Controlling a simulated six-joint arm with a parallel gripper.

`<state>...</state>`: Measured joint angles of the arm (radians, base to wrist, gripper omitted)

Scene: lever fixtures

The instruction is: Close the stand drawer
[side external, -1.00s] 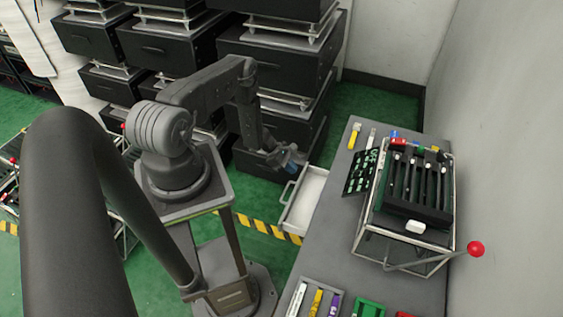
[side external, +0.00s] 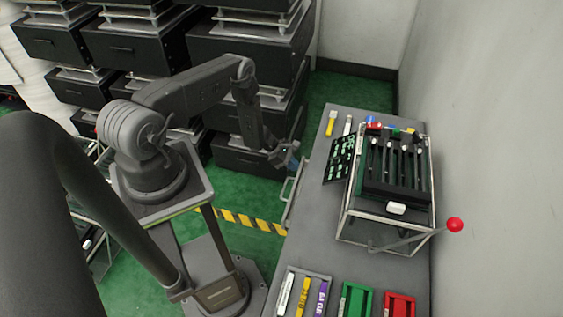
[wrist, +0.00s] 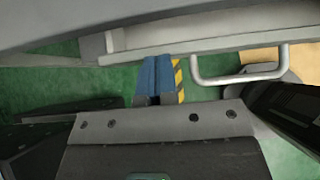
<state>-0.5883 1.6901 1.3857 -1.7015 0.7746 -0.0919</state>
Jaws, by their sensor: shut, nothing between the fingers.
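The stand drawer's front (side external: 298,190) lies close against the left edge of the grey stand (side external: 310,235). I cannot tell whether a small gap remains. Its pale bar handle (side external: 286,190) sticks out to the left. In the wrist view the drawer front (wrist: 210,42) runs across the top, with the handle (wrist: 240,78) to the right of my fingers. My gripper (side external: 291,160) is shut and empty, at the drawer's far end, beside the handle and not around it. In the wrist view its blue fingertips (wrist: 158,62) point at the front and seem to touch it.
On the stand are a framed lever fixture (side external: 385,190) with a red-knobbed lever (side external: 454,225), a dark panel (side external: 339,158), and green (side external: 356,303) and red (side external: 399,305) trays at the front. Black cases (side external: 245,45) are stacked behind. Green floor lies left of the stand.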

